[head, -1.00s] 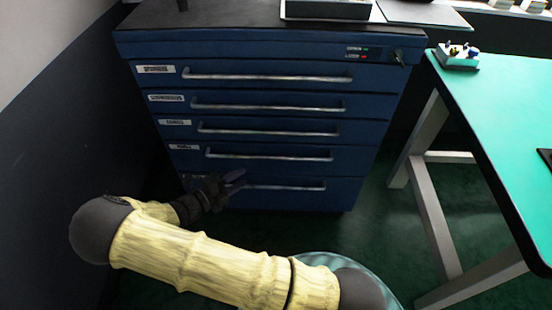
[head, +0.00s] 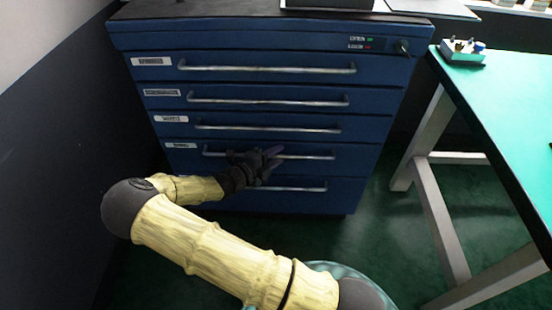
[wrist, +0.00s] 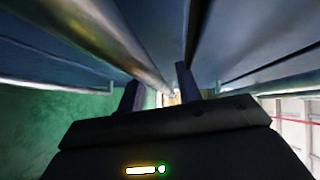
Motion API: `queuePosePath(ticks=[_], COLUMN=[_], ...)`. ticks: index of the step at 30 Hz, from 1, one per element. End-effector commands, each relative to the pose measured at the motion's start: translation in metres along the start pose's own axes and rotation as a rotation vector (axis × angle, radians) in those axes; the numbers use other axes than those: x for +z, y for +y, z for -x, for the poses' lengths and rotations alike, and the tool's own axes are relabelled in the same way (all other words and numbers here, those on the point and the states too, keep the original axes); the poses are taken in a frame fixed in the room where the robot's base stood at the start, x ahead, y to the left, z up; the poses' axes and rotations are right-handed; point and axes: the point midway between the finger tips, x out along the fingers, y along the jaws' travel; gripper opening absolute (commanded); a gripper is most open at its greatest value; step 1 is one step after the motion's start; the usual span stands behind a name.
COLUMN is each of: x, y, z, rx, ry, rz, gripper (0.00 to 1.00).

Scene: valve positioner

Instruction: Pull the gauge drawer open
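The blue cabinet (head: 250,42) has several stacked drawers, each with a long horizontal metal handle, and all look shut. Small white labels sit at the left of the upper drawers; they are too blurred to read, so I cannot tell which is the gauge drawer. My gripper (head: 273,163) is open at the fourth drawer's handle (head: 315,157), covering part of it. In the wrist view, the two dark fingers (wrist: 158,88) stand apart, and a metal handle bar (wrist: 118,40) runs close by from upper left toward their tips. I cannot tell whether they touch it.
A green-topped table (head: 515,125) with pale legs stands to the right, with a small device (head: 463,52) on it. A dark wall (head: 60,150) is close on the left. Green floor (head: 370,235) is clear between cabinet and table.

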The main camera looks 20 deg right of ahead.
Motion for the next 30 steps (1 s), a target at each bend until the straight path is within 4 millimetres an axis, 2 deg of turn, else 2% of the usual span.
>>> queuePosePath(ticks=[8, 13, 23, 30], x=[0.0, 0.0, -0.001, -0.007], y=[0.0, 0.0, -0.001, -0.001], z=[-0.001, -0.001, 0.001, 0.016], rx=[0.0, 0.0, 0.001, 0.001], ry=[0.0, 0.0, -0.002, -0.013], rz=[0.0, 0.0, 0.0, 0.004], gripper=[0.32, 0.0, 0.0, 0.0])
